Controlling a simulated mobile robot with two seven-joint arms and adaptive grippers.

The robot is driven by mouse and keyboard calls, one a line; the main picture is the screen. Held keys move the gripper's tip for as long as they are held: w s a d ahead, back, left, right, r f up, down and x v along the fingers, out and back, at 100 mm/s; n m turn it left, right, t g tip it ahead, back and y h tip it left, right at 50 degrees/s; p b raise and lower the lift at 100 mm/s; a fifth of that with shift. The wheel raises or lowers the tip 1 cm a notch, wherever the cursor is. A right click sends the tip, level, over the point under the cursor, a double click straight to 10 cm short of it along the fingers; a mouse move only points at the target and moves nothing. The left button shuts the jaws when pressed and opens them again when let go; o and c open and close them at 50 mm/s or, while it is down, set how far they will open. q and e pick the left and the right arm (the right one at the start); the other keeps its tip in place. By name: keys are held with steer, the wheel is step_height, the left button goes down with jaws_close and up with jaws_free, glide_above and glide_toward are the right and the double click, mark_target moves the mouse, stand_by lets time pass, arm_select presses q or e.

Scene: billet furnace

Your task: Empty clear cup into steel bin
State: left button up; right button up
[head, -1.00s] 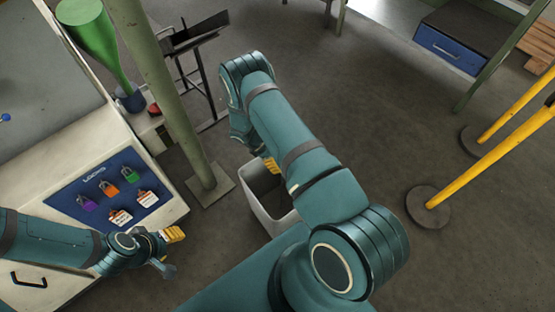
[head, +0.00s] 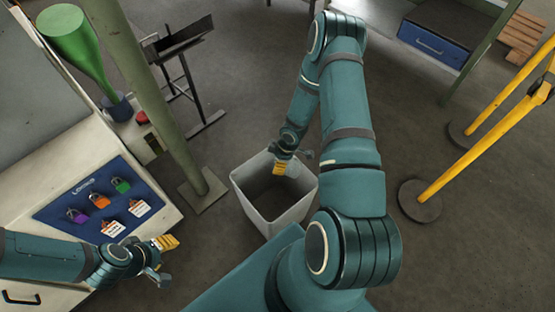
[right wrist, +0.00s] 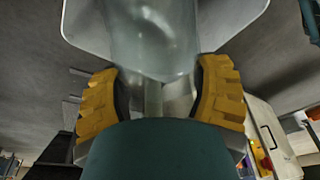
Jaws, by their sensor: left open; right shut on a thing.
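The steel bin (head: 287,219) is a square grey container on the floor, open at the top. My right gripper (head: 287,170) is over the bin's opening in the head view. In the right wrist view its yellow-padded fingers (right wrist: 155,95) are shut on the clear cup (right wrist: 155,42), with the bin's pale shape (right wrist: 225,22) behind it. In the head view the cup is too small and too covered to judge its tilt. I cannot tell what is in it. My left gripper (head: 164,260) is open and empty, in front of the cabinet.
A cream cabinet (head: 170,215) with a blue padlock board (head: 75,205) stands at left. A green post (head: 150,95) on a square foot is near the bin. Yellow posts (head: 480,145) with round bases stand at right. The floor between is clear.

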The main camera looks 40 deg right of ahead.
steer(key=shift+s+d+f+t+y, duration=0.2)
steer(key=shift+s+d+t+y, duration=0.05)
steer(key=shift+t+y, duration=0.25)
steer(key=shift+s+d+t+y+p, duration=0.1)
steer(key=shift+t+y+p, duration=0.35)
steer(key=shift+p, duration=0.3)
steer(key=shift+s+d+f+t+y, duration=0.1)
steer(key=shift+f+t+y, duration=0.1)
steer(key=shift+t+y, duration=0.25)
steer(key=shift+s+d+f+t+y+b, duration=0.15)
steer(key=shift+f+t+y+b, duration=0.6)
steer(key=shift+b, duration=0.3)
steer(key=shift+s+f+t+y, duration=0.1)
steer(key=shift+f+t+y, duration=0.05)
steer(key=shift+t+y, duration=0.8)
steer(key=shift+d+f+t+y, duration=0.1)
steer(key=shift+f+t+y, duration=0.15)
steer(key=shift+t+y, duration=0.5)
